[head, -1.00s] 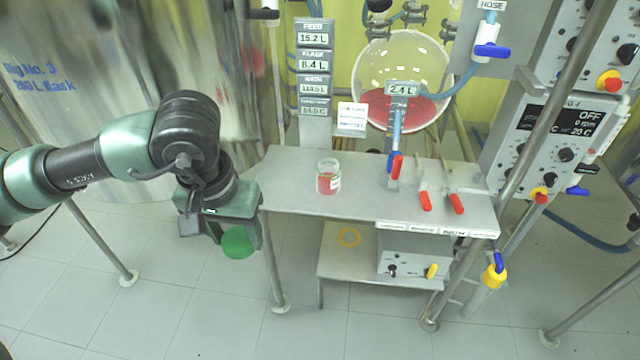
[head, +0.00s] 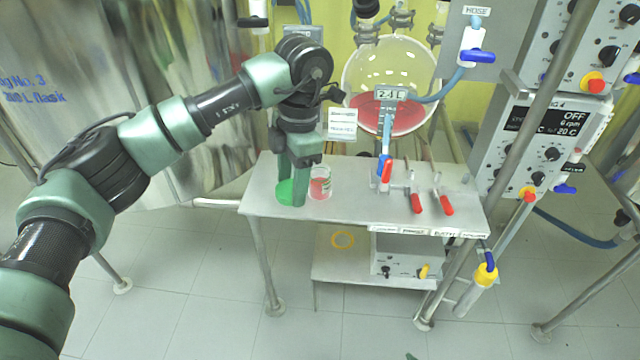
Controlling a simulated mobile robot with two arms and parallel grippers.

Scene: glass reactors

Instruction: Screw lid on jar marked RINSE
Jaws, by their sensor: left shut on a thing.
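The glass jar (head: 320,184) with red liquid stands upright and open on the steel table. A label patch shows on its side, but I cannot read it. My left gripper (head: 291,194) points down just left of the jar, shut on the green lid (head: 284,191). The lid is beside the jar, not over its mouth; whether it touches the table is hard to tell. The gripper's fingers partly hide the lid. My right gripper is not in view.
The steel table (head: 345,208) has red-handled valves (head: 416,203) at its right. A round flask (head: 392,75) with red liquid hangs behind. A lower shelf (head: 335,267) holds a yellow ring (head: 343,240) and a grey box (head: 400,256). Control boxes stand at right.

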